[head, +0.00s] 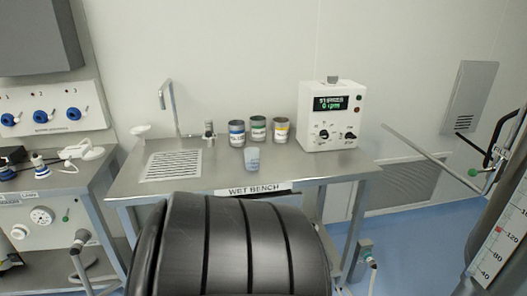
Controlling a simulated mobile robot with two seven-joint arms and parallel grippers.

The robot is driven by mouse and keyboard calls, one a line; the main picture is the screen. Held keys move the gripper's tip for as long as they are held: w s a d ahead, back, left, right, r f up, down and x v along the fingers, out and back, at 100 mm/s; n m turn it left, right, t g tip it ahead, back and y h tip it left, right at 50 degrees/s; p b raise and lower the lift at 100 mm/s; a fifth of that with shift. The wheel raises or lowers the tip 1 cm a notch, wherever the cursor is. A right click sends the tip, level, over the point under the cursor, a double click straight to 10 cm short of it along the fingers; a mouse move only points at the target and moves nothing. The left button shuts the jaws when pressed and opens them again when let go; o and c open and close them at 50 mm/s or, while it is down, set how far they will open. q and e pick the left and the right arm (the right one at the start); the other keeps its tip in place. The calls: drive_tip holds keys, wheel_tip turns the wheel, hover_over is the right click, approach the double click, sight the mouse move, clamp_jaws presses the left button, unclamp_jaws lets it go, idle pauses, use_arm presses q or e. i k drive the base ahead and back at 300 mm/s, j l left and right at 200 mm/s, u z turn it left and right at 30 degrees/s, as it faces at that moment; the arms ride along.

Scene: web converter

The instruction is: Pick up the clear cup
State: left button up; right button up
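The clear cup (252,158) is a small translucent cup standing upright on the steel wet bench (318,166), near its front edge and right of the drain grille. It stands in front of several metal cans. Neither of my grippers shows in the head view, and nothing is seen touching the cup.
Behind the cup stand metal cans with a blue (237,133), a green (258,129) and a yellow label (281,130). A white stirrer unit (331,117) is at right, a tap (171,105) at left. A large black ribbed cylinder (235,245) fills the foreground.

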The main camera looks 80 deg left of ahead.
sight(252, 160)
drive_tip(key=k+u, duration=0.3)
drive_tip(key=k+j+u, duration=0.1)
drive_tip(key=u, duration=2.1)
